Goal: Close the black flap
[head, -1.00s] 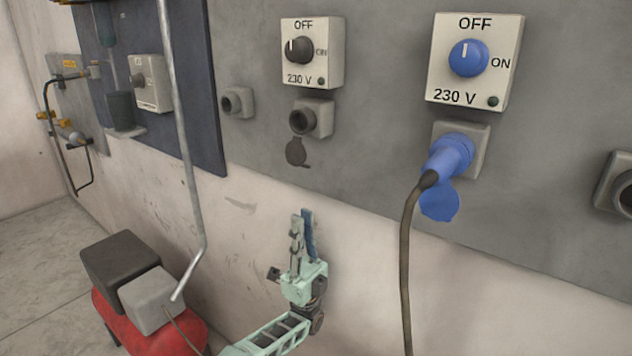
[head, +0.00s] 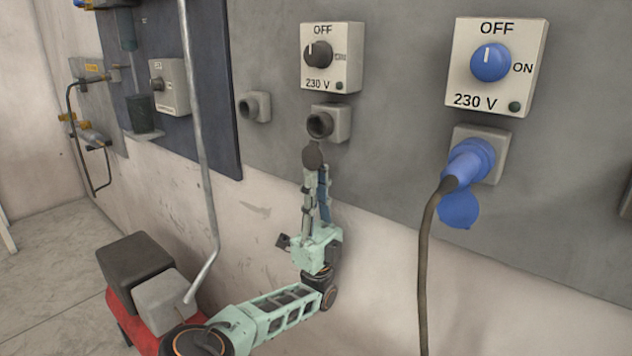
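The black flap (head: 313,157) hangs open below the grey socket (head: 328,122) with the round dark opening, under the black-knob switch box. My gripper (head: 317,182) points upward right below the flap. Its fingertips overlap the flap's lower edge in the picture; I cannot tell whether they touch it. The two fingers stand close together with a narrow gap, and whether they are shut on anything is unclear.
A black-knob switch box (head: 332,57) is above the socket. To the right are a blue-knob switch box (head: 495,66) and a blue plug (head: 467,167) with a hanging cable (head: 422,270). A grey pipe (head: 198,140) stands to the left.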

